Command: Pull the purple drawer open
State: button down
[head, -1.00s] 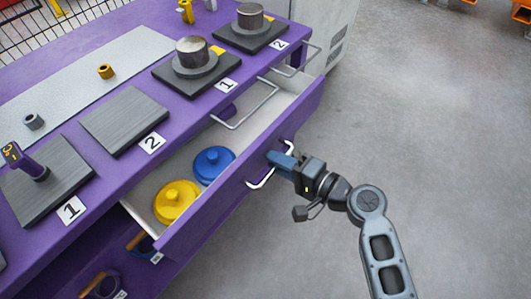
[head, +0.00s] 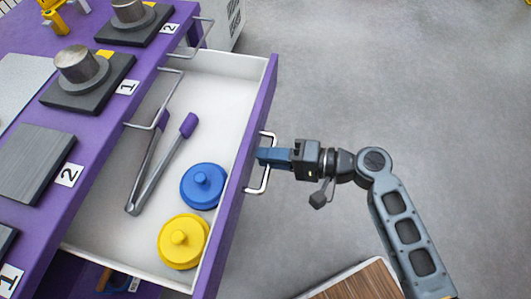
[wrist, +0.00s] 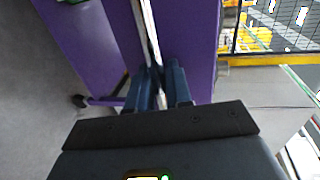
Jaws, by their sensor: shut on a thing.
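The purple drawer (head: 233,213) stands well out from the purple workbench, its white inside showing. A metal bar handle (head: 265,180) is fixed to its front. My gripper (head: 266,157) is shut on this handle from the right. In the wrist view, the blue fingers of my gripper (wrist: 160,88) close around the handle bar (wrist: 147,30), with the purple drawer front (wrist: 190,40) behind. Inside the drawer lie a blue lidded disc (head: 203,187), a yellow one (head: 183,241) and tongs with purple tips (head: 160,165).
The workbench top (head: 92,145) carries dark plates with metal cylinders (head: 77,65) and number labels. Wire handles (head: 172,97) jut from its edge over the drawer. A wooden surface (head: 355,284) is at the bottom. Grey floor on the right is clear.

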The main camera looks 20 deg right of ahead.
jog(key=c, duration=1.2)
grip_release()
jog(key=v, duration=0.7)
jog(key=shift+s+d, duration=0.25)
jog(key=shift+d, duration=0.1)
